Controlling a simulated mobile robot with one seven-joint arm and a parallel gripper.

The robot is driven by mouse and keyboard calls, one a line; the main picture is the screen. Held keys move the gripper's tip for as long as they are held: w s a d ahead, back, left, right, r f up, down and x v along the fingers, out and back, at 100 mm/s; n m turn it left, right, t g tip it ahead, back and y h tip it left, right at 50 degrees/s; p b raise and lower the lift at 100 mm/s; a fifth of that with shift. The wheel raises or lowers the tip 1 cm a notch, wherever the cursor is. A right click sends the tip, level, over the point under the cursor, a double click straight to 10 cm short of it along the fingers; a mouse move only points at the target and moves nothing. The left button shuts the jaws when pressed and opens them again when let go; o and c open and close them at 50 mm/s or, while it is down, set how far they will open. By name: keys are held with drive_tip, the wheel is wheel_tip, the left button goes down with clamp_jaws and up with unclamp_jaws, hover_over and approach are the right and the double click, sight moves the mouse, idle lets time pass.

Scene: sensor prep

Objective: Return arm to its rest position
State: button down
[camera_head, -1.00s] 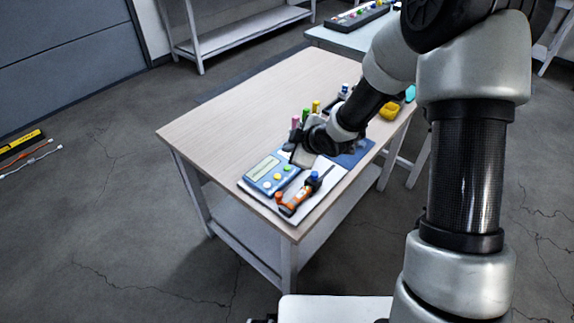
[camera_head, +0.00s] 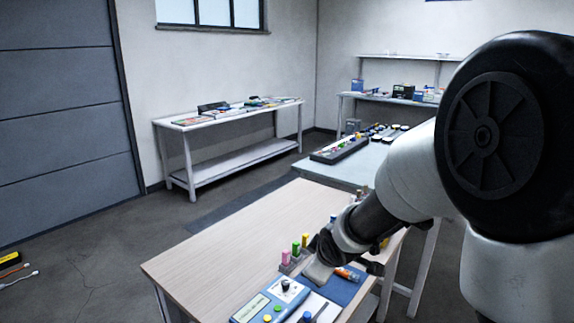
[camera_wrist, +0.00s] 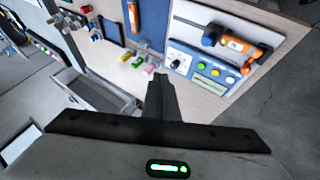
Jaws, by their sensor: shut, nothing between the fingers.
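My arm reaches in from the right in the head view. My gripper (camera_head: 318,272) is low over the wooden table (camera_head: 215,260), beside the small coloured bottles (camera_head: 294,250). In the wrist view the fingers of my gripper (camera_wrist: 163,85) are together, with nothing held. Beyond them in that view are a blue meter (camera_wrist: 190,67) and an orange tool (camera_wrist: 236,46) on a light board. The meter also shows at the bottom edge of the head view (camera_head: 270,301). The gripper's exact height above the table cannot be told.
A blue mat (camera_head: 343,288) with an orange item (camera_head: 347,274) lies right of the gripper. A second table (camera_head: 342,172) bearing a dark rack (camera_head: 340,150) adjoins behind. A white bench (camera_head: 228,128) stands by the back wall. The wooden table's left part is clear.

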drive_tip(key=s+d+r+m+h, duration=0.2)
drive_tip(key=s+d+r+m, duration=0.45)
drive_tip(key=s+r, duration=0.4)
drive_tip(key=s+r+m+g, duration=0.25)
drive_tip(key=s+m, duration=0.25)
drive_tip(key=s, duration=1.1)
wheel_tip(320, 180, up, 14)
drive_tip(key=p, duration=1.4)
drive_tip(key=shift+s+d+r+y, duration=0.15)
drive_tip(key=shift+s+r+y, duration=0.05)
drive_tip(key=shift+y, duration=0.2)
